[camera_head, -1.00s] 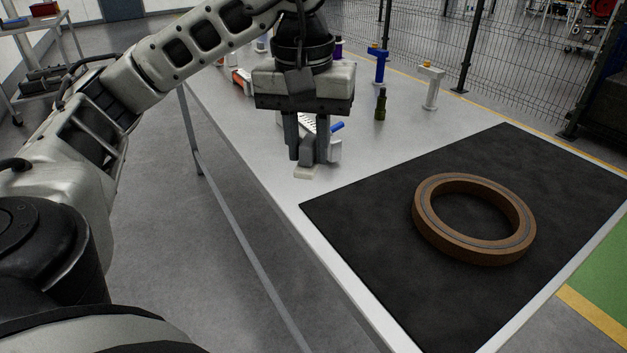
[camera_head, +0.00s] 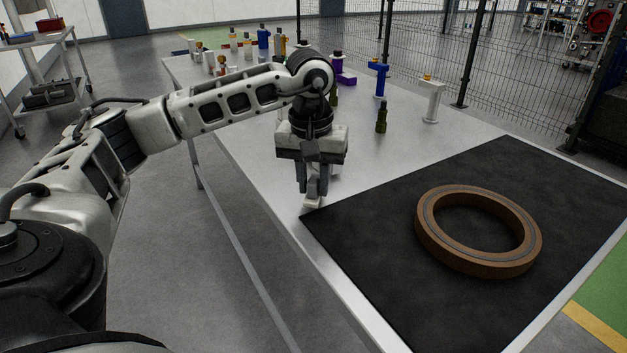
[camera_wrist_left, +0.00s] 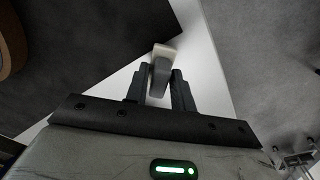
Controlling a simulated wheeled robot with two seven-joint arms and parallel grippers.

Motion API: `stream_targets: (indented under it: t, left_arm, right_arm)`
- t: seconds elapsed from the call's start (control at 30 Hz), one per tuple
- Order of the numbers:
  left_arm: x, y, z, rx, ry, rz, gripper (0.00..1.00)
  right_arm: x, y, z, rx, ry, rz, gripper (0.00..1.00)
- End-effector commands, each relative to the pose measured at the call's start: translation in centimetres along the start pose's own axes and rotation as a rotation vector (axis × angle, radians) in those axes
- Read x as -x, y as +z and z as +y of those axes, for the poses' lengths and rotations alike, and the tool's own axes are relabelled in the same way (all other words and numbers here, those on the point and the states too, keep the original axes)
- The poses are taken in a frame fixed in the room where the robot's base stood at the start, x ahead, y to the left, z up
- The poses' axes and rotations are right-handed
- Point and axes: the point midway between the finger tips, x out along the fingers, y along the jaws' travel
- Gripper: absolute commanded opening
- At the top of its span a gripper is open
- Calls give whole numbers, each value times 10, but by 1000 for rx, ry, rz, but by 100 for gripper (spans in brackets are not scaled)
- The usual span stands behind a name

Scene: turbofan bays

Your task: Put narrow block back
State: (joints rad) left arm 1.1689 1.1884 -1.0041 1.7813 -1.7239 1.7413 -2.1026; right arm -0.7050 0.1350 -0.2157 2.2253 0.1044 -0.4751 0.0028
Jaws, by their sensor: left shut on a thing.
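The fingers hide part of the block. I cannot tell whether it touches the table. My right gripper is in neither view.
A brown ring (camera_head: 478,230) lies on the mat. Behind the gripper, a dark green bottle-like piece (camera_head: 381,116), a blue stand (camera_head: 378,78) and a white stand (camera_head: 432,98) stand on the grey table. Several small items stand farther back. A wire fence runs behind.

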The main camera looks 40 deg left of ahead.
Motion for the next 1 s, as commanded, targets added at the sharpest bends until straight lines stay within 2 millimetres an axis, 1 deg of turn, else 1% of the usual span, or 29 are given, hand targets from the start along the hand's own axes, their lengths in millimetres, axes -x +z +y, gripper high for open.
stream_targets:
  t: [0.2,0.47,0.5,0.57,0.83,0.97,1.0]
  left_arm:
    - [0,0,0,0,0,0,3]
    - [-9,1,0,0,0,-1,3]
    - [-8,1,0,0,0,-1,30]
    - [-8,1,0,0,1,-1,46]
    - [-7,1,0,0,1,0,46]
    - [4,0,0,0,1,1,46]
    - [8,0,1,0,3,2,46]
  right_arm:
    - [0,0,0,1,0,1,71]
    - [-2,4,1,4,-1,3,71]
    - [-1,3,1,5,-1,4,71]
    - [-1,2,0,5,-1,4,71]
    - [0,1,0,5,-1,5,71]
    - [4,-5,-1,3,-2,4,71]
    - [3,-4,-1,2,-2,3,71]
